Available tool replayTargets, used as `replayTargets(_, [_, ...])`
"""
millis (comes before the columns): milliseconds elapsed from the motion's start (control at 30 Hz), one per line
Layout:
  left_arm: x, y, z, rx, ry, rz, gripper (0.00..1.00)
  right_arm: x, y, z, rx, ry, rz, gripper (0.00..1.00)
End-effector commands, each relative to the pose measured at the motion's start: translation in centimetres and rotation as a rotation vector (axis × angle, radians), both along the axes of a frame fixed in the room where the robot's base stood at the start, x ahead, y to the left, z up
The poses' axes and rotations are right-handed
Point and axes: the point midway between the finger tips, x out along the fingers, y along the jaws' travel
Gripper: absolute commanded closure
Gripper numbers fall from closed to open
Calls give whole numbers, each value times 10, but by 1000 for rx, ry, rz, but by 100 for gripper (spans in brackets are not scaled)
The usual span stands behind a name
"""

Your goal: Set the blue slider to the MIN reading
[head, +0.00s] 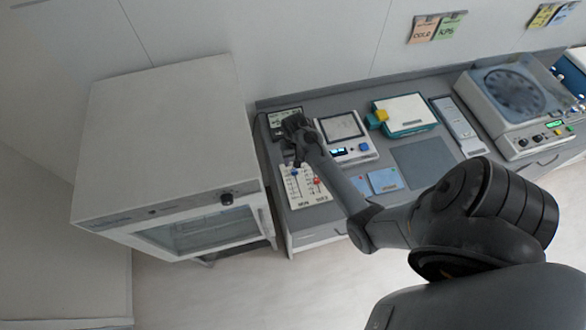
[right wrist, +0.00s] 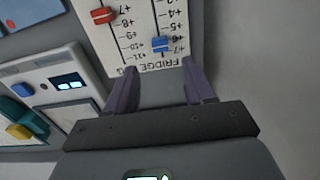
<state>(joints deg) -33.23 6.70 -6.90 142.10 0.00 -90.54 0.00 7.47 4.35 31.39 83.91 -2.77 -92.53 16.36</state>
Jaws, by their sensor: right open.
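A white slider panel (head: 303,199) lies near the left end of the grey counter. Its blue slider (head: 295,173) sits in the left track and its red slider (head: 317,182) in the right track. In the right wrist view the blue slider (right wrist: 161,43) is near the +6 mark, close to the FRIDGE label, and the red slider (right wrist: 103,15) is near +7. My right gripper (right wrist: 158,76) is open and empty, its fingers apart on either side of the panel's FRIDGE end. The blue slider is ahead of the fingertips; I see no contact. My left gripper is out of view.
A white cabinet (head: 170,150) stands left of the counter. A device with a screen and blue button (head: 345,138), a teal-and-white box (head: 405,113) and blue cards (head: 385,180) lie right of the panel. A grey mat (head: 423,163) is bare.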

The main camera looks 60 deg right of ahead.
Motion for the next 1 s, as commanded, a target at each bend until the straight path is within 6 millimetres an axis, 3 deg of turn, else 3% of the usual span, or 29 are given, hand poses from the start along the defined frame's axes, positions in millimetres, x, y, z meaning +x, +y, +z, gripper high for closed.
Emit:
replayTargets(300, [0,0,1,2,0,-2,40,-1,0,-52,-1,4,2,47])
replayTargets(500, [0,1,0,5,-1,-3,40,-1,0,-73,-1,2,2,47])
replayTargets(967, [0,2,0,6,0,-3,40,-1,0,-82,-1,0,2,47])
replayTargets(1000, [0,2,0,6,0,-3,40,-1,0,-82,-1,0,2,53])
